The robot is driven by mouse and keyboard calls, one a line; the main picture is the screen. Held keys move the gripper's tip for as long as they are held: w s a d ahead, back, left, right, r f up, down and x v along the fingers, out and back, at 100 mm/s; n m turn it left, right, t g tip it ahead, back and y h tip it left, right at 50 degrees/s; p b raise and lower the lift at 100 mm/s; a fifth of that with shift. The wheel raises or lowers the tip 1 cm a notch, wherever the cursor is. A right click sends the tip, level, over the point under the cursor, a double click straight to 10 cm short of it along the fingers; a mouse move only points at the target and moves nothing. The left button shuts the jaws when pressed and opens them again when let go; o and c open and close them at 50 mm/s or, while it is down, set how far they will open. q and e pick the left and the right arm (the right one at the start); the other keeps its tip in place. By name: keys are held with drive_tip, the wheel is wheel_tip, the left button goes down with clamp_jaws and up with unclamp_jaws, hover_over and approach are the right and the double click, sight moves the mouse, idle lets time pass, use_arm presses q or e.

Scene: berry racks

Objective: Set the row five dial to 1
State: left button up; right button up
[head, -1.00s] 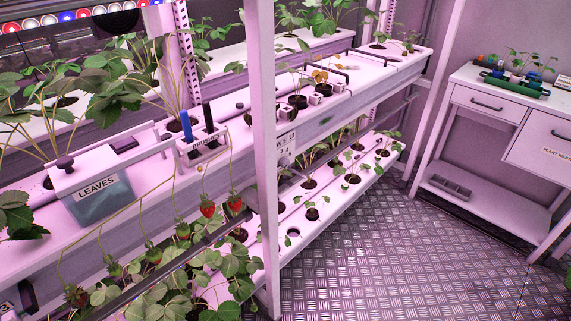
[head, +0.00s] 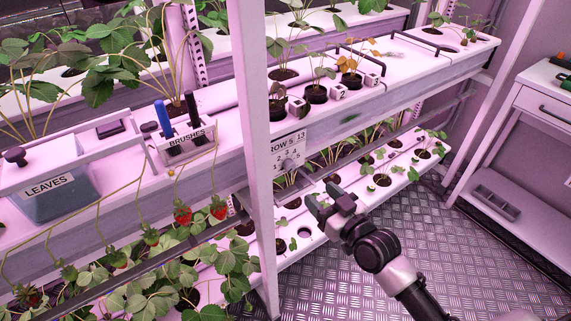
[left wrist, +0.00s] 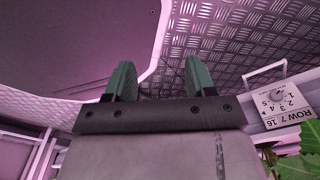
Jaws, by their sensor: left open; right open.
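The row five dial plate (head: 287,143), a white plate reading "ROW 5 13" with numbers around it, hangs on the rack front just right of the white upright in the head view. Its grey knob (head: 288,165) is at the plate's lower part; which number it points to is too small to tell. My right gripper (head: 318,196) is open and empty, below and right of the knob and seemingly apart from it. My left gripper (left wrist: 160,78) shows green fingers spread apart with nothing between them in the left wrist view.
A white upright (head: 255,130) stands close left of the dial. The brushes holder (head: 185,142) and leaves bin (head: 50,195) are farther left. Potted seedlings sit above and below the dial. A "ROW 7 16" dial plate (left wrist: 287,105) shows in the left wrist view. The metal floor is clear.

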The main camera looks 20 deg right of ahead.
sight(292, 168)
drive_tip(key=x, duration=1)
drive_tip(key=shift+w+a+p, duration=0.2)
drive_tip(key=shift+p, duration=0.1)
drive_tip(key=c, duration=0.9)
